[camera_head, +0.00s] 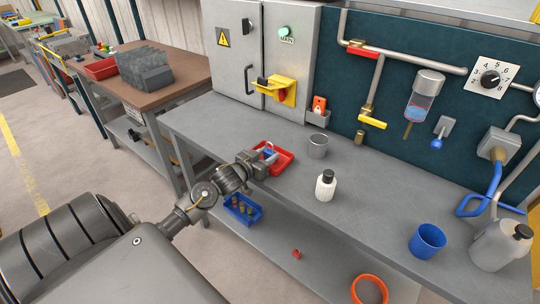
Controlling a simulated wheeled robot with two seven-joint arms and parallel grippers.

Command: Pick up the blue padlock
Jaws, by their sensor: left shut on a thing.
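The blue padlock (268,151) shows at the fingertips of my left gripper (264,158), over the red tray (284,161) on the grey bench. My left gripper is shut on the padlock, and its fingers hide part of it. I cannot tell whether the padlock touches the tray. My right gripper is not in view.
A grey metal cup (317,146) and a white bottle with a black cap (326,185) stand right of the tray. A blue cup (427,241) and a grey jug (499,246) stand farther right. A grey cabinet (230,50) rises behind. The bench between bottle and blue cup is clear.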

